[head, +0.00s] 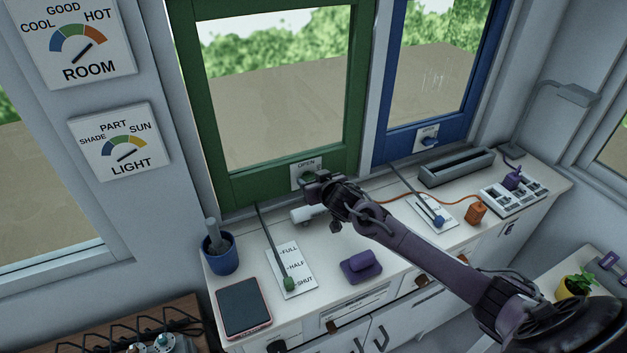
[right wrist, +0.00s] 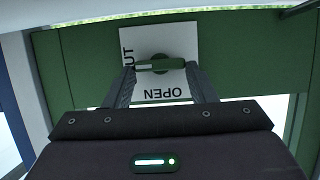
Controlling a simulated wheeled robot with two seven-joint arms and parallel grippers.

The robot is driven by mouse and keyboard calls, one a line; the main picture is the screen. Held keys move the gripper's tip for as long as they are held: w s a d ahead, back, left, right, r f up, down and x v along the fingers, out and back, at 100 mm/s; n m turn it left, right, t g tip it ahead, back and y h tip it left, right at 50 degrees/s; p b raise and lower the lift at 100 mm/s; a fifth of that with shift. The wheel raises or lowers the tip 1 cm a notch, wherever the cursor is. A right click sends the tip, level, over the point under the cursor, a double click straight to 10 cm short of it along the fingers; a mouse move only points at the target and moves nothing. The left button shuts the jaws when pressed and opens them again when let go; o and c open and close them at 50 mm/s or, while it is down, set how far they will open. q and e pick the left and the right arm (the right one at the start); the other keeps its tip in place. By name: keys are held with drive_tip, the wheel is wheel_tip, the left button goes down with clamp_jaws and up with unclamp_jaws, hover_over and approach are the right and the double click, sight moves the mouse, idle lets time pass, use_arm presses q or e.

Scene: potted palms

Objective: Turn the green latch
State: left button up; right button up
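The green latch (right wrist: 160,66) is a short dark green bar on a round hub, on a white plate (right wrist: 170,93) fixed to the green window frame. In the right wrist view the bar lies level across the picture. The plate's OPEN mark shows below it and part of the other mark at left. My right gripper (right wrist: 160,72) is open, with one finger at each end of the bar; whether they touch it I cannot tell. In the head view my right gripper (head: 312,180) is at the plate (head: 304,170) and hides the latch. My left gripper is out of view.
Below the window stands a white counter (head: 385,290) with a green-tipped lever (head: 289,284), a blue pot (head: 221,254), a tablet (head: 243,307) and a purple block (head: 361,266). A blue window (head: 388,146) with its own latch is at right. An orange cord crosses the counter.

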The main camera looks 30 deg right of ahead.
drive_tip(key=shift+c, duration=0.5)
drive_tip(key=shift+a+f+n+h+b, duration=0.1)
drive_tip(key=shift+a+n+h+b, duration=0.15)
drive_tip(key=shift+n+h+b, duration=0.75)
drive_tip(key=shift+a+f+n+h+b, duration=0.1)
drive_tip(key=shift+a+n+h+b, duration=0.15)
drive_tip(key=shift+n+h+b, duration=0.75)
drive_tip(key=shift+n+y+b, duration=0.3)
drive_tip(key=shift+n+b, duration=0.1)
drive_tip(key=shift+b, duration=0.1)
drive_tip(key=o, duration=1)
drive_tip(key=shift+r, duration=0.1)
